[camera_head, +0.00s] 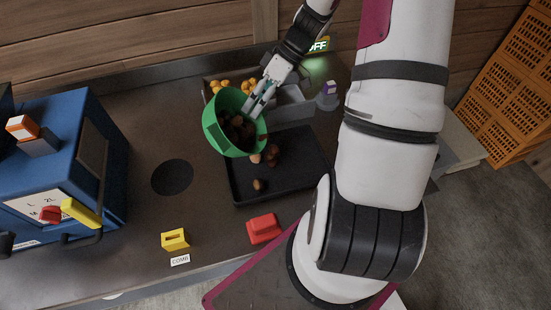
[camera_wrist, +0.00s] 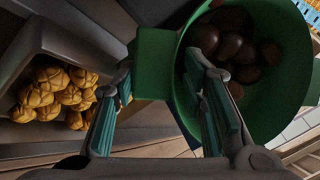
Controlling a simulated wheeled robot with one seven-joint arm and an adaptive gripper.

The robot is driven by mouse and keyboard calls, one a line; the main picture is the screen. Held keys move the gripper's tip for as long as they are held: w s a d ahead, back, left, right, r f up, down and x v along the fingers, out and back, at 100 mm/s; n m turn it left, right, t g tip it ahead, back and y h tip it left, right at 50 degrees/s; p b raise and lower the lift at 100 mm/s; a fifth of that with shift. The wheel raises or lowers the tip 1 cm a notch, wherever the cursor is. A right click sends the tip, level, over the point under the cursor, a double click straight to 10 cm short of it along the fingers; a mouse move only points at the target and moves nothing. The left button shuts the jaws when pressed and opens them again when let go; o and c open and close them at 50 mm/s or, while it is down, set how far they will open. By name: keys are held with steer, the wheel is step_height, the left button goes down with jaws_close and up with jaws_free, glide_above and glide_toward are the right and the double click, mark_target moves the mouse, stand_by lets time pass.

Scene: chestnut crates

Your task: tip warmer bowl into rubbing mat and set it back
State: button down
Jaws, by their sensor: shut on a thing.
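My gripper (camera_head: 262,101) is shut on the wall of the green bowl (camera_head: 215,131), one finger inside and one outside. The bowl is held tilted over the left back part of the black mat tray (camera_head: 243,194), its mouth toward the tray. Brown chestnuts (camera_head: 240,128) are still inside the bowl. Several chestnuts (camera_head: 272,152) are at or below the rim, and one chestnut (camera_head: 259,185) lies on the tray. In the wrist view the green bowl (camera_wrist: 275,120) fills the right side, with dark chestnuts (camera_wrist: 228,48) inside it.
A grey bin with yellow peeled chestnuts (camera_wrist: 55,95) stands behind the bowl. A dark round disc (camera_head: 172,177) lies left on the counter. A blue box machine (camera_head: 100,150) stands far left. A yellow block (camera_head: 175,239) and a red block (camera_head: 264,229) sit near the front edge.

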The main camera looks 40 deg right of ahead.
steer(key=shift+s+r, duration=0.1)
stand_by(0.4)
steer(key=shift+s+d+f+n+t+y+b, duration=0.2)
steer(key=shift+f+t+y+b, duration=0.15)
steer(key=shift+y, duration=0.2)
steer(key=shift+s+d+f+n+t+y+b, duration=0.1)
steer(key=shift+d+f+t+y+b, duration=0.15)
steer(key=shift+f+t+y, duration=0.25)
steer(key=shift+s+d+f+n+t+y+b, duration=0.15)
steer(key=shift+f+t+y+b, duration=0.2)
steer(key=shift+y, duration=0.2)
stand_by(1.1)
steer(key=shift+s+d+f+t+y+b, duration=0.3)
steer(key=shift+s+d+f+t+y, duration=0.1)
steer(key=shift+s+d+f+y, duration=0.25)
stand_by(0.6)
steer(key=shift+s+d+f+n+t+y+b, duration=0.15)
steer(key=shift+d+f+n+t+y+b, duration=0.1)
steer(key=shift+f+t+y+b, duration=0.25)
stand_by(0.5)
